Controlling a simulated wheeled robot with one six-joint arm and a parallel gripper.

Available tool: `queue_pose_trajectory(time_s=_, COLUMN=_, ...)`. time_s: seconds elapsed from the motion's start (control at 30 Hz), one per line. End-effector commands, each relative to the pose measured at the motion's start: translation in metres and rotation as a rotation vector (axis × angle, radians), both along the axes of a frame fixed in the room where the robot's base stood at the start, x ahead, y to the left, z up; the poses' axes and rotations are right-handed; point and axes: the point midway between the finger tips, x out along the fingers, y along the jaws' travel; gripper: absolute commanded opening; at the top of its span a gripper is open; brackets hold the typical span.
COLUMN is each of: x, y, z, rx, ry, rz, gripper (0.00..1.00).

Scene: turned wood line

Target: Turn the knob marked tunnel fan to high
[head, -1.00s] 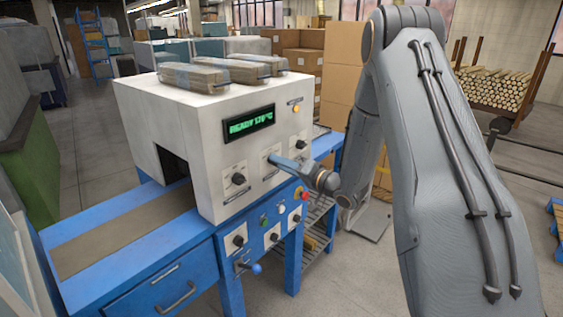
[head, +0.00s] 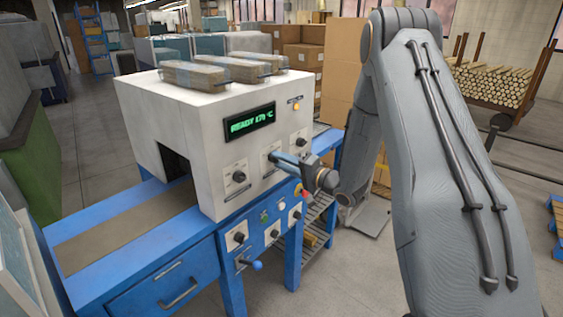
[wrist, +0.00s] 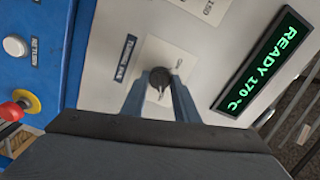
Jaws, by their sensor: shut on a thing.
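The tunnel fan knob (wrist: 160,78) is small, round and dark, on a white scale plate (wrist: 183,58) on the machine's pale front. Its dark label (wrist: 126,58) sits beside it in the wrist view. My gripper (wrist: 158,88) has its two blue-grey fingers on either side of the knob and is shut on it. A small light mark shows on the knob, but I cannot read its setting. In the head view my gripper (head: 273,157) reaches the middle of the front panel, and its fingers hide the knob.
The white machine (head: 150,110) has a green display (head: 250,124) reading READY 170 °C. Other knobs sit left (head: 239,176) and right (head: 301,142) of my gripper. A red button (head: 305,193) and lower knobs are on the blue frame. Wrapped packs (head: 195,76) lie on top.

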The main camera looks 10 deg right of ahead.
Motion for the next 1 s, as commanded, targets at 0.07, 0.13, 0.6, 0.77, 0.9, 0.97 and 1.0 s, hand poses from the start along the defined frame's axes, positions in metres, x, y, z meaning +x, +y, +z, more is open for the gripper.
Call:
queue_pose_trajectory(time_s=0.07, x=0.0, y=-0.001, z=0.0, rx=0.001, ry=0.0, rz=-0.002, gripper=0.05)
queue_pose_trajectory(time_s=0.13, x=0.0, y=-0.001, z=0.0, rx=0.001, ry=0.0, rz=-0.002, gripper=0.05)
queue_pose_trajectory(time_s=0.6, x=-0.003, y=-0.002, z=0.0, rx=-0.001, ry=-0.001, rz=-0.001, gripper=0.46)
queue_pose_trajectory(time_s=0.77, x=-0.018, y=-0.015, z=-0.001, rx=0.0, ry=-0.001, rz=-0.003, gripper=0.46)
queue_pose_trajectory(time_s=0.9, x=-0.037, y=-0.03, z=-0.001, rx=-0.001, ry=-0.001, rz=-0.004, gripper=0.46)
queue_pose_trajectory(time_s=0.97, x=-0.045, y=-0.035, z=-0.001, rx=0.0, ry=0.0, rz=-0.004, gripper=0.46)
queue_pose_trajectory(time_s=1.0, x=-0.049, y=-0.038, z=-0.001, rx=0.0, ry=0.0, rz=-0.003, gripper=0.46)
